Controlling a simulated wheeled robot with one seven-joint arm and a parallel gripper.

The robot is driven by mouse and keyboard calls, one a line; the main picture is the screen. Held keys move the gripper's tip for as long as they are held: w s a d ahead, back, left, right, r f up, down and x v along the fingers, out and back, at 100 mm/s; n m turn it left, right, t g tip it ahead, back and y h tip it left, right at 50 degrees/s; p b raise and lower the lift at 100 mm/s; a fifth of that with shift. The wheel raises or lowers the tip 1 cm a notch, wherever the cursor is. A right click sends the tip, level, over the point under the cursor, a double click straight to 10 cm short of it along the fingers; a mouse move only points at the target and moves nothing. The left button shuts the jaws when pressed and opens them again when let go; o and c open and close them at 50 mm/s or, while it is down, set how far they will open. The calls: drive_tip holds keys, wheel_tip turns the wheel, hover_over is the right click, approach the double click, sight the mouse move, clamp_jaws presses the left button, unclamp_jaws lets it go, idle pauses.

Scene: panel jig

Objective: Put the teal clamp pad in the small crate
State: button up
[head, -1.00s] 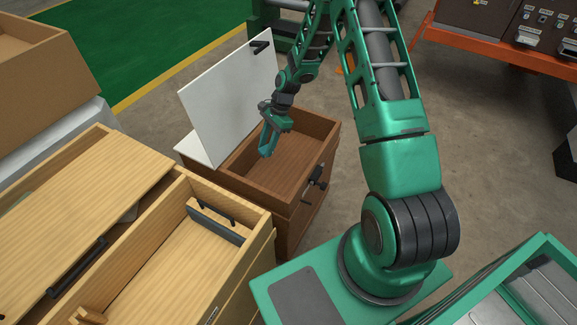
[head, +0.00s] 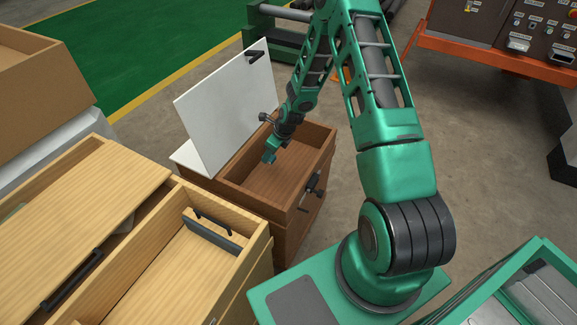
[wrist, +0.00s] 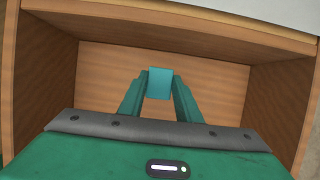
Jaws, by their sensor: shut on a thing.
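The teal clamp pad (wrist: 160,84) is a small teal block between my fingertips in the wrist view. My gripper (head: 271,157) is shut on it. The small crate appears to be the open brown wooden box (head: 318,163) in the head view. My gripper is over its opening, toward the left side. In the wrist view the box's plain wooden floor and walls (wrist: 48,75) surround the pad, which looks clear of the walls. I cannot tell how high it is above the floor. In the head view the pad is hard to tell from my fingers.
A white panel (head: 225,108) with a dark handle stands upright along the brown box's back left. A dark latch (head: 311,188) is on its front right side. A pale wooden chest (head: 110,195) with a dark handle stands at lower left. An orange-framed cabinet (head: 490,50) is at upper right.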

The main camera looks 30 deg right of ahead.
drive_tip(key=d+f, duration=0.1)
drive_tip(key=d, duration=0.1)
drive_tip(key=s+d+f, duration=0.1)
drive_tip(key=d+f, duration=0.2)
drive_tip(key=d, duration=0.2)
drive_tip(key=shift+s+f, duration=0.2)
drive_tip(key=shift+s, duration=0.05)
drive_tip(key=shift+f, duration=2)
drive_tip(key=o, duration=1)
drive_tip(key=shift+r, duration=0.1)
